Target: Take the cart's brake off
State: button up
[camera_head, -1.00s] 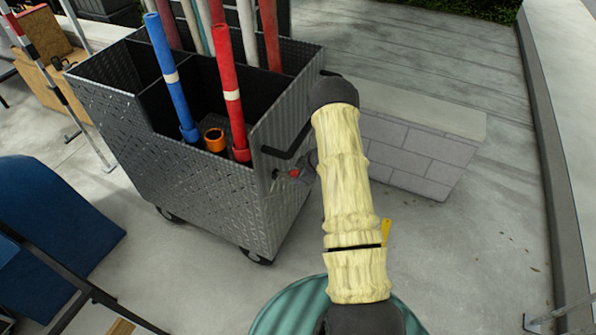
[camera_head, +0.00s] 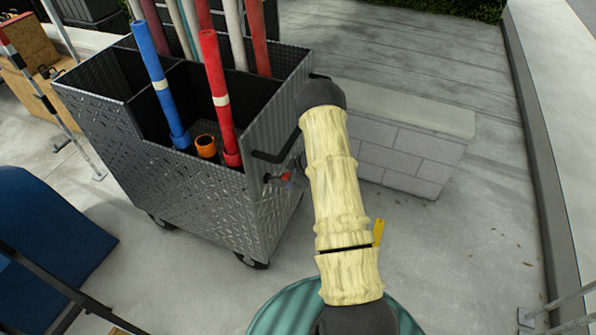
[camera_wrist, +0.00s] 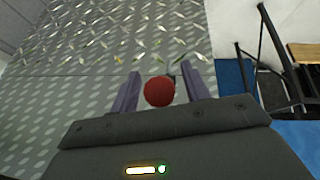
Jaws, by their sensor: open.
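The cart (camera_head: 190,205) is a grey diamond-plate metal box on dark casters, standing left of my arm. A red ball knob (camera_head: 287,177) shows at its right end, below the black push handle (camera_head: 270,157), partly hidden by my arm. In the wrist view the knob (camera_wrist: 159,91) appears between the two fingers of my gripper (camera_wrist: 163,88), with a gap to each finger. My gripper is open. The knob's stem is mostly hidden, and I cannot tell how far the knob stands from the fingertips in depth.
The cart holds blue, red and pale tubes and an orange ring (camera_head: 206,146). A low block wall (camera_head: 400,160) stands behind my arm. A blue panel (camera_head: 50,235) lies at the left. The concrete floor to the right is clear.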

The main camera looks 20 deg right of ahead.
jog(key=v, duration=1.7)
jog(key=shift+b, duration=0.45)
jog(key=shift+d+r, duration=0.1)
jog(key=shift+r, duration=0.05)
jog(key=shift+w, duration=0.1)
jog(key=a+r+m+t+h, duration=0.2)
jog(key=a+r+m+h, duration=0.3)
jog(key=r, duration=0.5)
jog(key=s+a+r+m+g+y, duration=0.1)
jog(key=s+a+m+g, duration=0.1)
jog(key=s+a, duration=0.4)
jog(key=s+a+r+m+g+y, duration=0.1)
jog(key=s+a, duration=0.6)
jog(key=s, duration=0.7)
jog(key=shift+r+m+g, duration=0.2)
jog(key=shift+m+g, duration=0.6)
jog(key=shift+m, duration=0.3)
